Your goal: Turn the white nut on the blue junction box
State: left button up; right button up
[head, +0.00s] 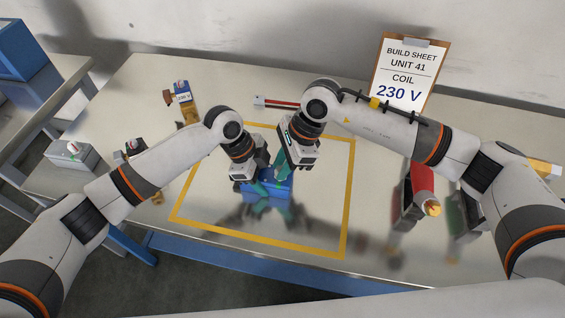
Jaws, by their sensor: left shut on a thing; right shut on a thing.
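The blue junction box (277,187) sits on the table inside the yellow-taped square, below both grippers. My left gripper (258,188) is shut at the box's left side, with its teal fingers against the box. My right gripper (281,172) comes down tilted onto the top of the box, its teal fingers shut. The white nut is not visible; the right fingers and gripper body cover the place where they meet the box.
A yellow-taped square (349,200) borders mostly clear table. A clipboard reading 230 V (402,75) stands behind. A red-and-white strip (275,103) lies at the back. A red holder (421,180) stands right; a grey box with a white knob (68,153) stands left. A labelled 230 V part (183,97) lies back left.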

jog(key=shift+m+t, duration=0.5)
jog(key=shift+m, duration=0.8)
jog(key=o, duration=1)
jog(key=shift+r, duration=0.1)
jog(key=v, duration=1.2)
pick_arm(q)
jog(key=o, duration=1.2)
